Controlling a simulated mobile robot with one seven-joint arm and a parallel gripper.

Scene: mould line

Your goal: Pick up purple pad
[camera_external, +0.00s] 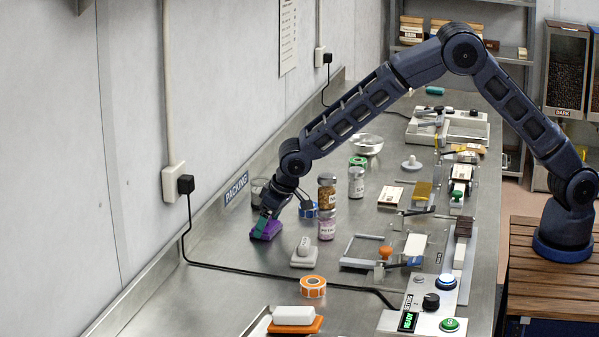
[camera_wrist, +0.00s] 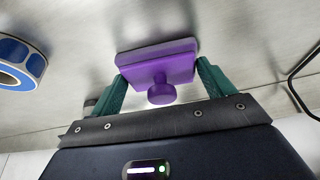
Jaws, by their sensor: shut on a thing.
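The purple pad (camera_external: 266,229) is at the left side of the steel counter, near the wall. In the wrist view the pad (camera_wrist: 158,62) shows a flat rectangular plate with a round knob (camera_wrist: 161,92) on the side toward me. My gripper (camera_external: 264,222) reaches down to it, and its green fingers (camera_wrist: 160,82) sit at the pad's left and right edges, shut on it. The pad seems to be on or very near the counter; I cannot tell if there is a gap beneath it.
A roll of blue labels (camera_external: 309,210) and stacked jars (camera_external: 327,208) stand right of my gripper. A black cable (camera_external: 250,271) crosses the counter. Bare steel lies in front of the pad.

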